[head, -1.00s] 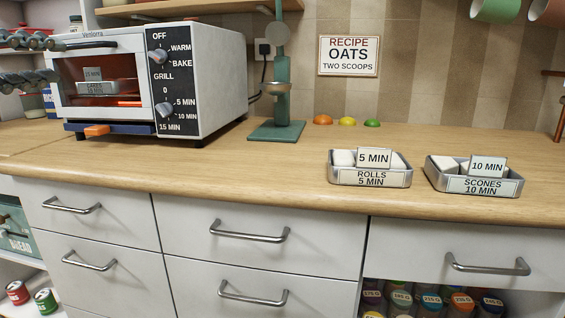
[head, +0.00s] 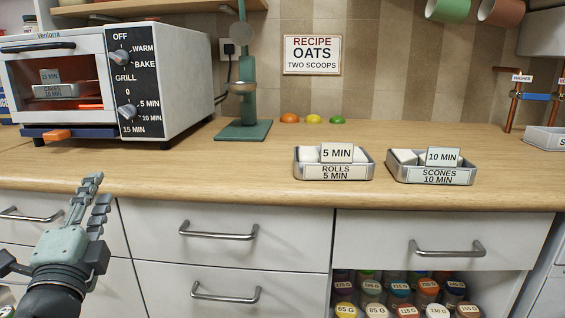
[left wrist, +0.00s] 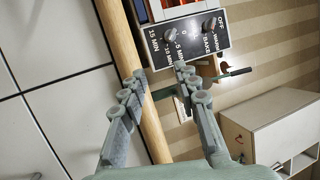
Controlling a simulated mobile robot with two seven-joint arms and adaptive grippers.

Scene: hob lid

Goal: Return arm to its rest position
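The toaster oven (head: 180,85) stands on the counter at the left, apart from the gripper. Its glass door is closed, with a labelled tray (head: 56,90) behind it. My right gripper is not seen.
The wooden counter (head: 240,160) is clear in front of the oven. A rolls tray (head: 333,172) and a scones tray (head: 432,175) sit at the right. A green stand (head: 243,130) is beside the oven. Drawer handles (head: 218,236) stick out near the arm.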

